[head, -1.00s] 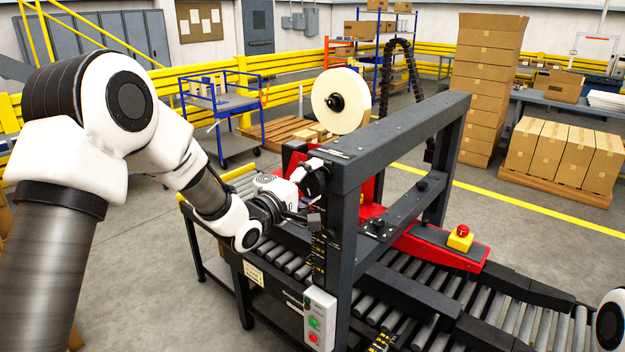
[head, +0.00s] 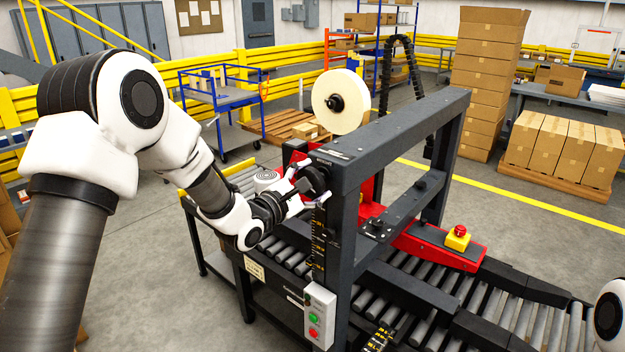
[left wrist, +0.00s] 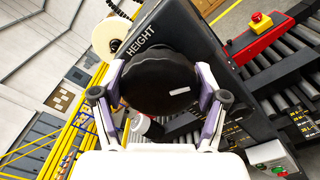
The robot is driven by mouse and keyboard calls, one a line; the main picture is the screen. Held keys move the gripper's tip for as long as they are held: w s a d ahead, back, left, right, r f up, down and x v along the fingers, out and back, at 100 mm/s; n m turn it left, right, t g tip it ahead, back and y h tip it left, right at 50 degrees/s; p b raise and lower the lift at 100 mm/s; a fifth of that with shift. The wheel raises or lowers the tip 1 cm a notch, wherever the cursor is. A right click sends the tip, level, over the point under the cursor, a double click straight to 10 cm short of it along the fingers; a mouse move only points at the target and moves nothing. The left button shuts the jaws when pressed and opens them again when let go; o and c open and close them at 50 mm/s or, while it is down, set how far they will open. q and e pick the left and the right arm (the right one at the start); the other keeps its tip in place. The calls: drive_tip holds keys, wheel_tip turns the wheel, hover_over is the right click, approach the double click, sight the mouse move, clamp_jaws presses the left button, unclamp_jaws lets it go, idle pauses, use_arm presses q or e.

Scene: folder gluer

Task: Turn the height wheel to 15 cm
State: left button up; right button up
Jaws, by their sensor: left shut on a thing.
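The height wheel (left wrist: 160,82) is a black, ribbed knob with a small white mark, under the word HEIGHT on the dark machine frame (left wrist: 195,35). In the head view the wheel (head: 316,178) sits at the top of the near post. My left gripper (left wrist: 160,90) is shut on the wheel, with one finger on each side of its rim. In the head view the left gripper (head: 307,187) reaches the wheel from the left. A height scale (head: 319,240) with yellow marks runs down the post below; its reading is too small to tell. My right gripper is out of view.
A control box (head: 319,317) with green and red buttons hangs on the post below the wheel. A roller conveyor (head: 400,300) runs through the frame. A red emergency button (head: 459,232) on a yellow box stands on the red beam.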

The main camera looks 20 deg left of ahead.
use_arm(q)
drive_tip(key=shift+n, duration=0.3)
drive_tip(key=o, duration=1.2)
drive_tip(key=shift+a, duration=0.1)
drive_tip(key=v, duration=1.2)
